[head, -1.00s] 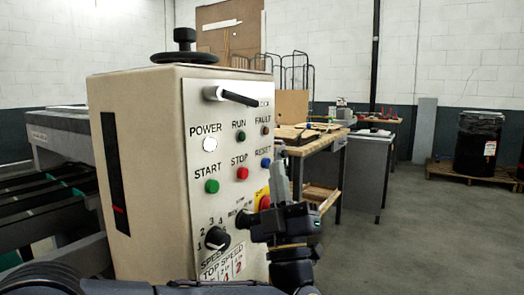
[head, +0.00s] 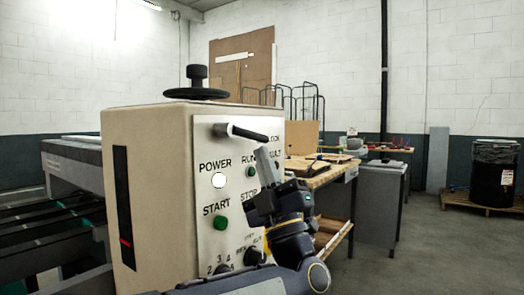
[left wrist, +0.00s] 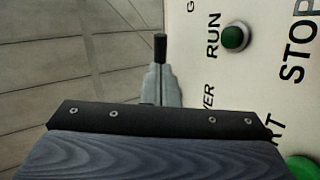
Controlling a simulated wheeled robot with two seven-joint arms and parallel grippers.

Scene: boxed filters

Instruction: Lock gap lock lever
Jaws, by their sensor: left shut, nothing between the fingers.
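The gap lock lever (head: 249,134) is a black rod on a light metal pivot at the top of the machine's control panel (head: 205,150). It points right and slightly down. My left gripper (head: 264,151) is shut and empty, its fingers pointing up just below the lever's free end. In the left wrist view the closed fingertips (left wrist: 160,70) lie in line with a black rod end (left wrist: 160,45), which looks like the lever's. I cannot tell whether they touch. The gripper hides part of the panel's labels and buttons. My right gripper is not in view.
A white POWER lamp (head: 219,180) and green START button (head: 221,222) sit on the panel. A green RUN button (left wrist: 235,37) is close beside my left fingers. A black handwheel (head: 196,92) tops the housing. A workbench (head: 330,178) stands behind, right.

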